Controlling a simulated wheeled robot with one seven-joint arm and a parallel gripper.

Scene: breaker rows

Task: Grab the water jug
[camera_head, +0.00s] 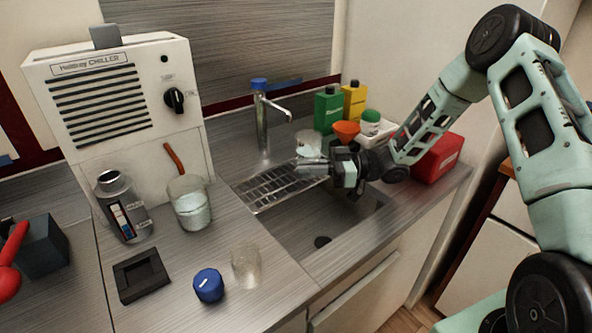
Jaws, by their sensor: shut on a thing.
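My gripper (316,168) is over the left part of the sink, by the right end of the drying rack, with its fingers pointing left. It is shut on a clear, pale vessel (308,145), which looks like the water jug. The vessel shows just above and behind the fingers, and its lower part is hidden by them. The exact grip point is too small to make out. A second clear vessel, a beaker (190,208) with pale contents and a red stick behind it, stands on the counter at left.
A faucet (263,125) rises behind the drying rack (265,188). Green (328,110) and yellow (354,100) bottles and a red box (438,158) stand near my arm. A metal flask (122,205), blue cap (208,286) and empty glass (246,266) occupy the left counter.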

